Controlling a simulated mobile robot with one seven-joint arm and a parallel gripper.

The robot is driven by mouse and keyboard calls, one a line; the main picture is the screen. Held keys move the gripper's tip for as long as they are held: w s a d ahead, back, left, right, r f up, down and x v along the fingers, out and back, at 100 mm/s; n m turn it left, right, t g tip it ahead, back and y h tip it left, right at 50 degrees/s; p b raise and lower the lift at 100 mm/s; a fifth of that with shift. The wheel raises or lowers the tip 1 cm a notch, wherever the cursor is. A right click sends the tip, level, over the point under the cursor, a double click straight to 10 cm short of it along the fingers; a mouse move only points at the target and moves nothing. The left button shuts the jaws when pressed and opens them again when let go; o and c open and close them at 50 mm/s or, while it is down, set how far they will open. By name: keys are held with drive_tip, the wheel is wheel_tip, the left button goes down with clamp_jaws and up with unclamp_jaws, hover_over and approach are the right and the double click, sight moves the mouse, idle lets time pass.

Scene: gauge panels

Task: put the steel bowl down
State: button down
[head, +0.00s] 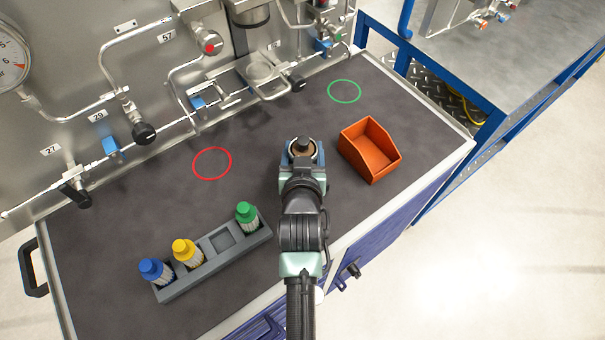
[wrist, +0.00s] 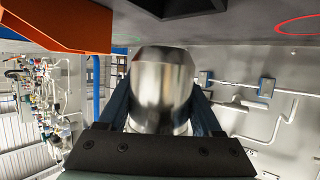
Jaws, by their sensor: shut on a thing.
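The steel bowl (wrist: 163,80) is a shiny, rounded metal piece in the middle of the wrist view. My gripper (wrist: 162,108) is shut on it, with one dark blue finger on each side. In the head view the end of my arm (head: 303,165) is over the dark worktop, between the red ring and the orange bin. I cannot tell whether the bowl touches the worktop.
The orange bin (head: 369,152) stands just right of my arm. A red ring (head: 212,163) and a green ring (head: 344,91) mark the worktop (head: 120,225). A grey rack (head: 214,257) with blue-, yellow- and green-capped bottles is front left. Pipes and valves (head: 145,132) line the back.

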drive_tip(key=shift+f, duration=3.05)
drive_tip(key=shift+c, duration=0.3)
unclamp_jaws()
drive_tip(key=shift+f, duration=0.2)
